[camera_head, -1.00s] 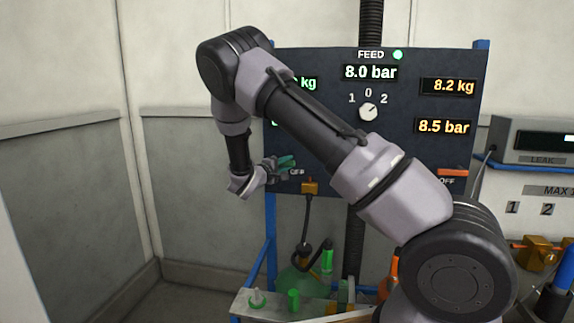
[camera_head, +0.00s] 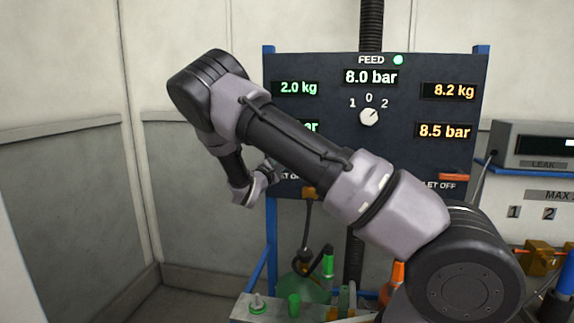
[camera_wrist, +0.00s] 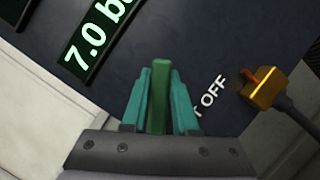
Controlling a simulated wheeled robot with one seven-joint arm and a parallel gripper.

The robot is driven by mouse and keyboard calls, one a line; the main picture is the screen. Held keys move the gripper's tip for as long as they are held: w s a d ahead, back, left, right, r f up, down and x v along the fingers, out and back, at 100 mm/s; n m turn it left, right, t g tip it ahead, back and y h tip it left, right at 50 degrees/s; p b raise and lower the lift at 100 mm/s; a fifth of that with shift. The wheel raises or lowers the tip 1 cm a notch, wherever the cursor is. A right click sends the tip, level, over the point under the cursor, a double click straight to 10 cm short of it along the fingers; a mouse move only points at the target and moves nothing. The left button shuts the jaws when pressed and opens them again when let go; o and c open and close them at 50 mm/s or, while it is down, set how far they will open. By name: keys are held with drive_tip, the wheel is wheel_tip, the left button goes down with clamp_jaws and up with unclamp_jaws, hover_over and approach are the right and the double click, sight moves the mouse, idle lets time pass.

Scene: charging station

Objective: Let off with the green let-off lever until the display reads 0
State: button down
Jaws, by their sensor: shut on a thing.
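The green let-off lever (camera_wrist: 160,95) stands between the two teal fingers of my gripper (camera_wrist: 161,100) in the wrist view. My gripper is shut on it, in front of the dark panel (camera_wrist: 190,40). The green-lit pressure display (camera_wrist: 95,35) reads 7.0 bar, its right end cut off by the frame. In the head view, my gripper (camera_head: 268,172) is at the panel's lower left edge, its fingers and the lever not clear there. My forearm covers most of the left bar display (camera_head: 311,127), leaving only its last letters.
The panel also shows green 2.0 kg, FEED 8.0 bar, and orange 8.2 kg and 8.5 bar. A brass fitting (camera_wrist: 265,88) with a dark hose sits right of the lever. An orange lever (camera_head: 454,177) is at the panel's right. Bottles stand below.

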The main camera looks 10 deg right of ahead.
drive_tip(key=n+t, duration=0.1)
drive_tip(key=n, duration=0.1)
drive_tip(key=a+r+n+t+y, duration=0.1)
drive_tip(key=n, duration=0.1)
drive_tip(key=a+r+n, duration=0.1)
drive_tip(key=n, duration=0.2)
drive_tip(key=shift+w+t, duration=0.4)
drive_tip(key=n, duration=0.1)
drive_tip(key=a+n+t+y, duration=0.1)
drive_tip(key=n, duration=0.1)
drive_tip(key=n+y, duration=0.1)
drive_tip(key=shift+w+a+r+n+t, duration=0.25)
drive_tip(key=shift+w+a+n+t, duration=0.05)
drive_tip(key=shift+n+t, duration=0.1)
drive_tip(key=shift+w+a+r+n+t+y, duration=0.1)
drive_tip(key=shift+a+n+t+y, duration=0.2)
drive_tip(key=shift+n, duration=0.4)
drive_tip(key=shift+w+a+f+n+t+y, duration=0.15)
drive_tip(key=shift+n+y, duration=0.3)
drive_tip(key=shift+n, duration=0.25)
drive_tip(key=shift+w+a+r+n+t+y, duration=0.1)
drive_tip(key=shift+a+r+n+y, duration=0.2)
drive_tip(key=shift+n, duration=0.4)
drive_tip(key=shift+f, duration=0.15)
drive_tip(key=c, duration=0.7)
unclamp_jaws()
drive_tip(key=v, duration=1.1)
drive_tip(key=shift+d, duration=0.1)
